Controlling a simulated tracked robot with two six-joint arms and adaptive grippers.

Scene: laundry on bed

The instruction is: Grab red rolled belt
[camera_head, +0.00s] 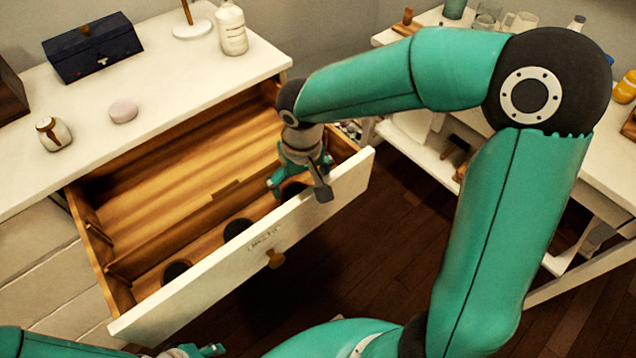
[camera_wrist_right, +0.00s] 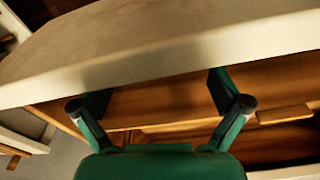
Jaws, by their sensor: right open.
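Three dark round rolled items lie along the front compartment of the open wooden drawer (camera_head: 190,172): one near the left end (camera_head: 176,271), one in the middle (camera_head: 238,229), and one farther right (camera_head: 291,188), partly hidden by my right gripper. They look nearly black, so I cannot tell which is the red rolled belt. My right gripper (camera_head: 299,187) is open over the drawer's right part, close to the front panel. In the right wrist view its fingers (camera_wrist_right: 160,104) stand apart with nothing between them. My left gripper (camera_head: 195,351) shows only partly at the bottom edge.
A wooden divider runs lengthwise inside the drawer. The dresser top holds a dark blue box (camera_head: 93,50), a white bottle (camera_head: 231,28), a pink oval (camera_head: 123,110) and a small jar (camera_head: 53,133). A white shelf unit stands right.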

